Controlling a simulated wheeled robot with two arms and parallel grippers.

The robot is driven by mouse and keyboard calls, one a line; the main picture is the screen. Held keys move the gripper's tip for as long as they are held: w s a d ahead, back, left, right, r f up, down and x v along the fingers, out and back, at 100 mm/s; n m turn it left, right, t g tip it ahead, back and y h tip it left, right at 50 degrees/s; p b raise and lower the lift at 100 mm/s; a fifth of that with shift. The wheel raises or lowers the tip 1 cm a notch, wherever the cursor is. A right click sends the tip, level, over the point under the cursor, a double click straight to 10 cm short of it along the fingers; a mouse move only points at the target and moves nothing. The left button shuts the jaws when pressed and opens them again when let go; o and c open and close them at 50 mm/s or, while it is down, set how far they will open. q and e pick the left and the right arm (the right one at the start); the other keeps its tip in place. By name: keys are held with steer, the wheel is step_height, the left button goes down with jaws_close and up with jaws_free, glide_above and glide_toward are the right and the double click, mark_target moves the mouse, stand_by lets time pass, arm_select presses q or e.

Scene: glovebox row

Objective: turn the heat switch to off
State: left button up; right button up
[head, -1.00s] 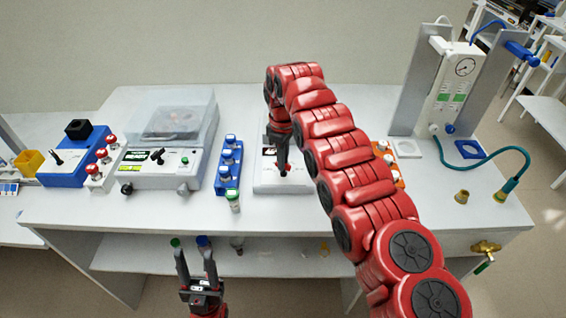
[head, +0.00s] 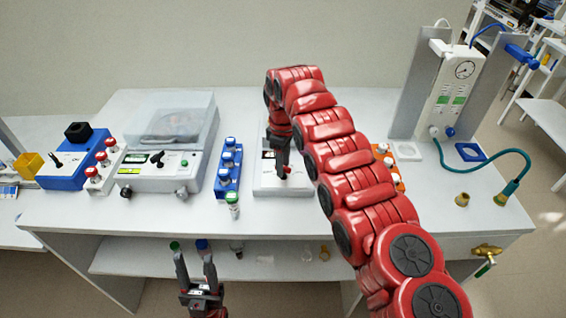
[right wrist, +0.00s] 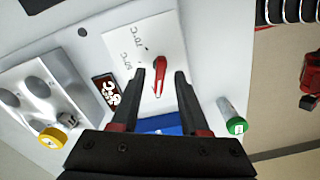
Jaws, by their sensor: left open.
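The heat switch is a red lever (right wrist: 158,76) on the white face of a heater box (right wrist: 190,60) marked 50°C and 70°C. My right gripper (right wrist: 159,76) is open, one finger on each side of the lever, with gaps visible. In the head view the right gripper (head: 282,176) is low over the heater box (head: 265,189), hiding much of it; a bit of red shows beside its tip. My left gripper (head: 196,258) is open and empty before the bench front.
A clear-lidded machine (head: 160,172) is further left. An orange rack (head: 397,180) lies right, partly behind my arm.

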step_height(320, 180, up, 3)
steer(key=shift+a+r, duration=0.1)
steer(key=shift+a, duration=0.05)
step_height(320, 180, up, 14)
steer(key=p, duration=1.3)
steer(key=shift+p, duration=0.4)
